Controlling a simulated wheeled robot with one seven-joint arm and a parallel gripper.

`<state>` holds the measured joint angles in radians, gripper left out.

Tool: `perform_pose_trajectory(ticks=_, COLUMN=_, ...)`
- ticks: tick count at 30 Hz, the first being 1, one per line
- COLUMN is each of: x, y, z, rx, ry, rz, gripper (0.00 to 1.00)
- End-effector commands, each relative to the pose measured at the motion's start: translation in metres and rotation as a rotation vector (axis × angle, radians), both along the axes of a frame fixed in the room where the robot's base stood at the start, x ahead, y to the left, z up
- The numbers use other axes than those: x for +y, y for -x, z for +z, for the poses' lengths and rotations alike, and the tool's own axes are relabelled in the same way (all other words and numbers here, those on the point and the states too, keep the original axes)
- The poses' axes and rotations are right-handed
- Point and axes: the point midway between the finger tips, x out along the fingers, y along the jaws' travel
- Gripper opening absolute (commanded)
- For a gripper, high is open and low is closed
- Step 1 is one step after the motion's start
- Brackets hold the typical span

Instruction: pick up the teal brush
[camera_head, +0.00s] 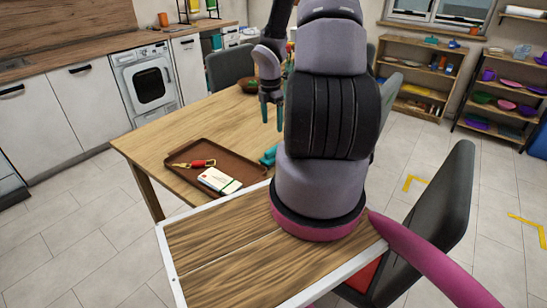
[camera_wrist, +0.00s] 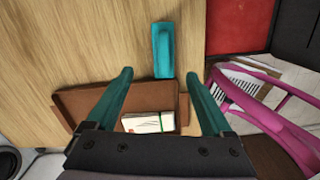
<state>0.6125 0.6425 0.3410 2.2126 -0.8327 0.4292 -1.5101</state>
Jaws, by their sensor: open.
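The teal brush (camera_wrist: 163,50) lies on the wooden table at the tray's edge; whether it touches the tray is unclear. In the head view, only part of the brush (camera_head: 268,157) shows beside my arm, which hides the rest. My gripper (camera_head: 271,115) is open and empty, above the table, with teal fingers pointing down. In the wrist view, the brush is just beyond and between the fingertips of my gripper (camera_wrist: 158,74).
A brown tray (camera_head: 233,163) holds a white box (camera_head: 219,181) and a red-and-yellow item (camera_head: 198,163). A bowl (camera_head: 248,86) stands farther back on the table. Chairs (camera_head: 229,67) stand around it. A magenta curved piece (camera_wrist: 262,110) shows right in the wrist view.

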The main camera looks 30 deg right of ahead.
Motion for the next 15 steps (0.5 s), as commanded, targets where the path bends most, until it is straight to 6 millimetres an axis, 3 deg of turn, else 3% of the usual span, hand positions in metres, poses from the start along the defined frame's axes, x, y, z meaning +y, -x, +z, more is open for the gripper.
perform_pose_trajectory(ticks=3, x=0.0, y=0.002, z=-0.025, rx=0.016, ry=-0.033, rz=0.093, gripper=0.85)
perform_pose_trajectory(ticks=15, x=0.002, y=0.004, z=-0.079, rx=0.021, ry=-0.049, rz=0.147, gripper=0.85)
